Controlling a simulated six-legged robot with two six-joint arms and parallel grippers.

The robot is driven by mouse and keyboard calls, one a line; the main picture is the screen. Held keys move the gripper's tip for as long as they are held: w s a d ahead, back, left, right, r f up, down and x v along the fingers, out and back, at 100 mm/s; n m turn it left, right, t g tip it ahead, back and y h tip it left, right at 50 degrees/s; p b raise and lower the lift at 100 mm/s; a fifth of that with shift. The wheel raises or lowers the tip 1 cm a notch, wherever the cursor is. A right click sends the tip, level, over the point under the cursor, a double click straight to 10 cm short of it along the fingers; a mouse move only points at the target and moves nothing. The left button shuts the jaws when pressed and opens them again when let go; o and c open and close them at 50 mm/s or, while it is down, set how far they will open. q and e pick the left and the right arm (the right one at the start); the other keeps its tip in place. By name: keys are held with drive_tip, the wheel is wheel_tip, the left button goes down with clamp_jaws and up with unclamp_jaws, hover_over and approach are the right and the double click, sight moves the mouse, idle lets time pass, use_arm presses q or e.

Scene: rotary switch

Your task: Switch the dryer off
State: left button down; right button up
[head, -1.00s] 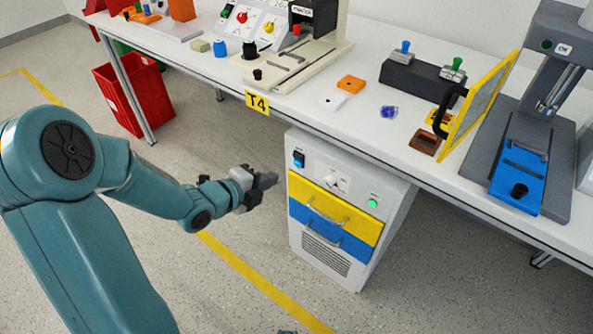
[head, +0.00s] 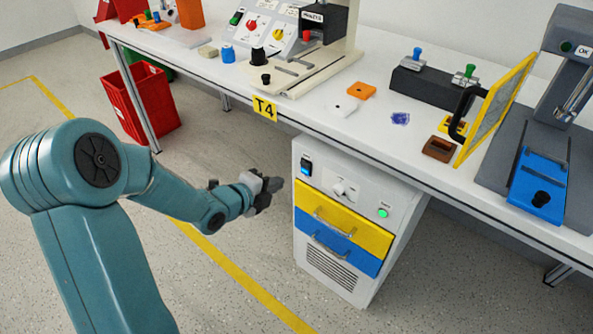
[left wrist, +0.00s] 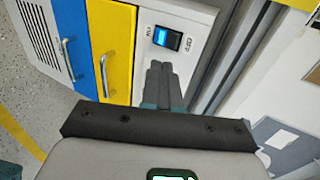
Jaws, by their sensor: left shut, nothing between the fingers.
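The dryer (head: 340,230) is a white cabinet under the table, with a yellow and a blue drawer. On its top panel are a black rocker switch with a blue lit face (head: 305,167), a white rotary knob (head: 344,189) and a lit green lamp (head: 383,212). In the left wrist view the rocker switch (left wrist: 167,38) sits between ON and OFF labels, just beyond my fingertips. My left gripper (head: 276,184) is shut and empty, left of the panel and a little below the switch in the head view, apart from it. The fingers (left wrist: 159,68) hide part of the panel. My right gripper is not in view.
The white table (head: 325,125) overhangs the dryer, with a T4 tag on its edge. A yellow-framed guard (head: 495,108) and a blue fixture (head: 538,190) stand on its right. A red bin (head: 140,100) is at the back left. The floor left of the dryer is clear.

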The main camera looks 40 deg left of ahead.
sight(304, 165)
use_arm(q)
drive_tip(key=x, duration=0.5)
drive_tip(key=r+x, duration=0.1)
drive_tip(key=x, duration=0.1)
drive_tip(key=shift+w+b, duration=0.35)
drive_tip(key=shift+w, duration=0.25)
drive_tip(key=shift+w+d, duration=0.1)
drive_tip(key=shift+w, duration=0.55)
drive_tip(key=shift+r, duration=0.1)
drive_tip(key=shift+w+d+r+g+p, duration=0.1)
drive_tip(key=shift+w+r+g+p, duration=0.25)
drive_tip(key=shift+p, duration=0.25)
drive_tip(key=shift+f, duration=0.25)
drive_tip(key=shift+r, duration=0.8)
